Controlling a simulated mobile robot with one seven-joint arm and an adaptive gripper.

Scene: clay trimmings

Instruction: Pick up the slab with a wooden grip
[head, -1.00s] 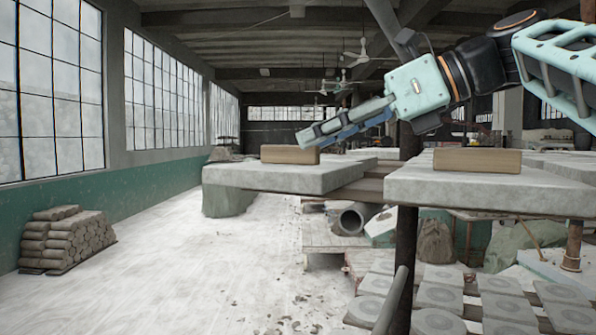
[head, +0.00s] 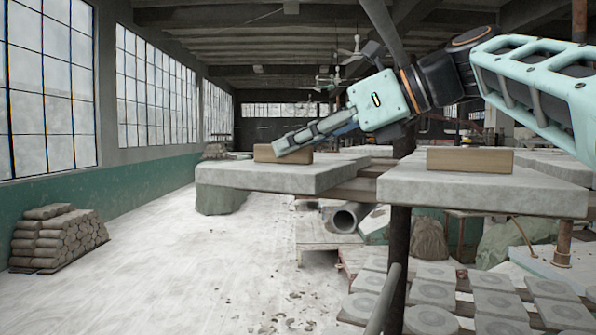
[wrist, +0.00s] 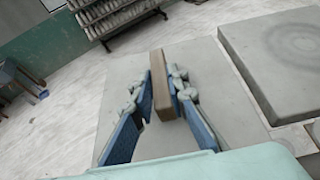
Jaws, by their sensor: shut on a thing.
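Two grey slabs with wooden grips show in the head view. The left slab (head: 270,180) carries a brown wooden grip (head: 263,153); the right slab (head: 480,195) carries another wooden grip (head: 470,160). My gripper (head: 284,147) reaches down from the right to the left grip. In the wrist view, my gripper's blue-padded fingers (wrist: 162,82) stand on both sides of the left grip (wrist: 158,62), shut on it. The left slab (wrist: 215,105) lies flat beneath them and appears level with the right slab. Its underside contact is hard to see.
Several round-marked tiles (head: 435,292) lie low at the right. A stack of rolls (head: 58,238) sits by the left wall. The pale floor (head: 190,270) at left is mostly open.

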